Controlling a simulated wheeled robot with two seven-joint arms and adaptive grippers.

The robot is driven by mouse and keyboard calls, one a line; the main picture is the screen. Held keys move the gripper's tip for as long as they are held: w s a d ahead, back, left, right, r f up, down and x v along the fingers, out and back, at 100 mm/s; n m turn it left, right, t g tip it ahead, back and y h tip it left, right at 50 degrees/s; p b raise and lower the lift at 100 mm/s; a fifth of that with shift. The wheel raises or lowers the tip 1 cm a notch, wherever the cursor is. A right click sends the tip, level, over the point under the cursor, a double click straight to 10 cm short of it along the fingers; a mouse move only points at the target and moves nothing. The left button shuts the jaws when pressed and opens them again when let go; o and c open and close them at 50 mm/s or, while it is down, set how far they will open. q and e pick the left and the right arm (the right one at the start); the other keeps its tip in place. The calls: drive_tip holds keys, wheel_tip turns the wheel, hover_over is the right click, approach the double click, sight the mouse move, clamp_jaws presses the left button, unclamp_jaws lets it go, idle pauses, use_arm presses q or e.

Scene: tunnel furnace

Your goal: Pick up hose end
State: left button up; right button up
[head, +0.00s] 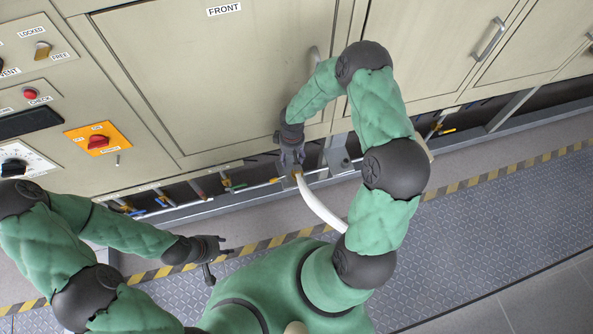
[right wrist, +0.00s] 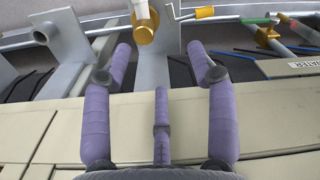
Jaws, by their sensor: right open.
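The white hose (head: 321,208) curves down from the cabinet's lower edge and passes behind my right arm. Its end has a brass-coloured fitting (right wrist: 146,27), at the top middle of the right wrist view. My right gripper (head: 293,163) points down at the hose end in the head view. In the right wrist view the right gripper (right wrist: 160,62) is open and empty, its fingers spread to either side with the fitting beyond their tips. My left gripper (head: 222,262) is open and empty above the floor at lower left, away from the hose.
The beige cabinet front (head: 220,80) stands close behind my right gripper. Pipes and coloured valve handles (head: 228,185) run under it. A grey bracket plate (right wrist: 62,38) stands left of the fitting. A yellow-black floor stripe (head: 268,243) borders the clear metal walkway (head: 460,240).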

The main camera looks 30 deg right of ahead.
drive_tip(key=d, duration=0.1)
drive_tip(key=b, duration=0.2)
approach(298, 174)
drive_tip(key=shift+w+a+f, duration=0.15)
drive_tip(key=shift+w+f, duration=0.2)
drive_tip(key=shift+w, duration=0.25)
drive_tip(key=shift+w+a+f, duration=0.1)
drive_tip(key=shift+w+f, duration=0.3)
drive_tip(key=shift+w, duration=0.15)
drive_tip(key=f, duration=0.1)
drive_tip(key=f+b, duration=0.1)
drive_tip(key=f, duration=0.1)
drive_tip(key=f+b, duration=0.1)
drive_tip(key=shift+s+d+f, duration=0.25)
drive_tip(key=shift+d+f, duration=0.05)
drive_tip(key=shift+d, duration=0.1)
drive_tip(key=shift+f, duration=0.3)
drive_tip(key=shift+r, duration=0.1)
clamp_jaws()
